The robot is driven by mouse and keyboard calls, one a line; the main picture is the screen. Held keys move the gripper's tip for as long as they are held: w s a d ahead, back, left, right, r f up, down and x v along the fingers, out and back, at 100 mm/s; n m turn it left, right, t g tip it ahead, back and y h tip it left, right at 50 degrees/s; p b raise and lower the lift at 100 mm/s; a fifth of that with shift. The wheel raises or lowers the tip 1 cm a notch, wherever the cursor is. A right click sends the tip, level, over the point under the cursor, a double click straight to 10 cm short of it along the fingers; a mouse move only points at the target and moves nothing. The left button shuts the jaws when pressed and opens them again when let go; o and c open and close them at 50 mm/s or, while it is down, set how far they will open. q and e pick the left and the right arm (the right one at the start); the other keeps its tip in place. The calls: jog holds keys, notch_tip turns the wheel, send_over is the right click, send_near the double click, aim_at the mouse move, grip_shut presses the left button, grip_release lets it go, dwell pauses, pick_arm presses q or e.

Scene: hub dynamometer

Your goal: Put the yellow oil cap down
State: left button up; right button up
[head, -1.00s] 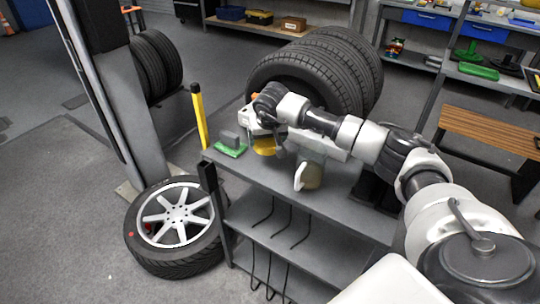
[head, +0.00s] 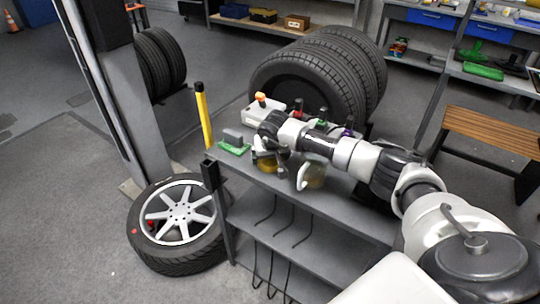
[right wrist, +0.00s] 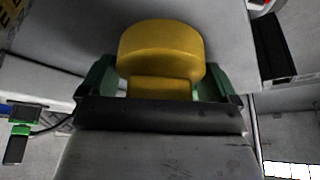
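The yellow oil cap (right wrist: 160,50) is between the two green-padded fingers of my right gripper (right wrist: 158,82) in the right wrist view, with a finger close against each side. In the head view my right gripper (head: 268,152) is over the left part of the grey workbench top (head: 345,200), pointing down. The yellow cap (head: 265,164) shows below it, partly hidden by the gripper. I cannot tell whether the cap touches the bench top. My left gripper is not in view.
A green tray with a grey block (head: 234,142) lies just left of the gripper. A white box with an orange knob (head: 263,110) is behind. A yellow post (head: 203,115) stands beside the bench.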

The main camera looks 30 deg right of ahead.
jog(key=shift+o, duration=0.5)
jog(key=shift+r, duration=0.45)
jog(key=b+v, duration=0.1)
jog(key=v, duration=1)
jog(key=shift+r, duration=0.25)
jog(key=shift+s, duration=0.15)
